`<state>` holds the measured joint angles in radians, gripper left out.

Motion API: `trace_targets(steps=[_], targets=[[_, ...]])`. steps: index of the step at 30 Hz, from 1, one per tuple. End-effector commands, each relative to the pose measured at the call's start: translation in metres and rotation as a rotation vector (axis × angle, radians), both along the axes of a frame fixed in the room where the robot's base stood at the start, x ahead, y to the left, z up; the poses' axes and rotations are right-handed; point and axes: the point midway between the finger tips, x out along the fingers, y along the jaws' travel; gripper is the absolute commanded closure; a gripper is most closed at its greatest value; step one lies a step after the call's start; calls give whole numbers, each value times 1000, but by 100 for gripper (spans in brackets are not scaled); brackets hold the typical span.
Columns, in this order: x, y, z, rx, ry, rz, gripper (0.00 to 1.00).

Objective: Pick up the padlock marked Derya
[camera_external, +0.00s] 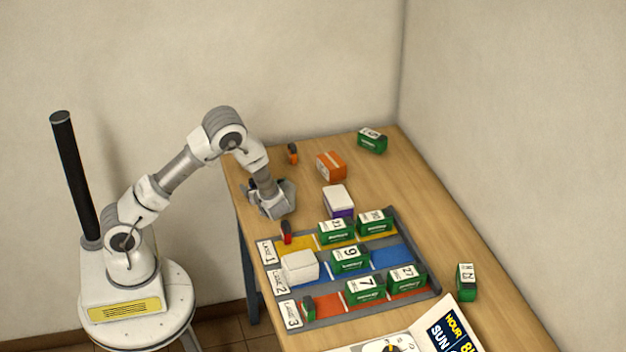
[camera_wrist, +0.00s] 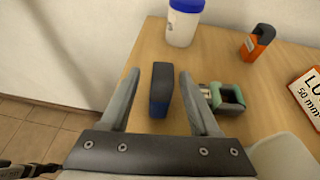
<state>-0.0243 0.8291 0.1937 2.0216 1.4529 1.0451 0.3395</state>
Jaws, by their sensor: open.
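My gripper (camera_external: 270,203) is open, low over the left side of the table. In the wrist view its fingers (camera_wrist: 159,76) stand either side of a dark block with a blue lower part (camera_wrist: 160,90), with gaps visible on both sides. A green, dark-topped piece with a loop-like shape (camera_wrist: 228,97) lies just right of the right finger. A small orange and black piece (camera_wrist: 257,42) stands farther right; it also shows in the external view (camera_external: 293,153). These may be padlocks, but I can read no name Derya on any of them.
A white jar with a blue lid (camera_wrist: 184,24) stands beyond the fingers. An orange box (camera_external: 331,167) and a white and purple box (camera_external: 338,202) stand right of my gripper. A grey tray (camera_external: 433,290) with coloured lanes holds several green boxes and a white block (camera_external: 300,267).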

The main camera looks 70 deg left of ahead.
Motion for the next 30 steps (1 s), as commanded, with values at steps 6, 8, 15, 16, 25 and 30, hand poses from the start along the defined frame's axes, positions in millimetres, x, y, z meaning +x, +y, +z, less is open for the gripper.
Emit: trace_targets(steps=[6, 8, 15, 16, 25, 30], targets=[[-2, 22, -9, 0, 1, 0, 38], [-2, 23, -10, 0, 0, 0, 38], [-2, 23, -9, 0, 0, -1, 48], [-2, 23, -9, 0, 0, -1, 54], [-1, 23, -9, 0, 0, -1, 100], [-1, 23, -9, 0, 0, -1, 100]])
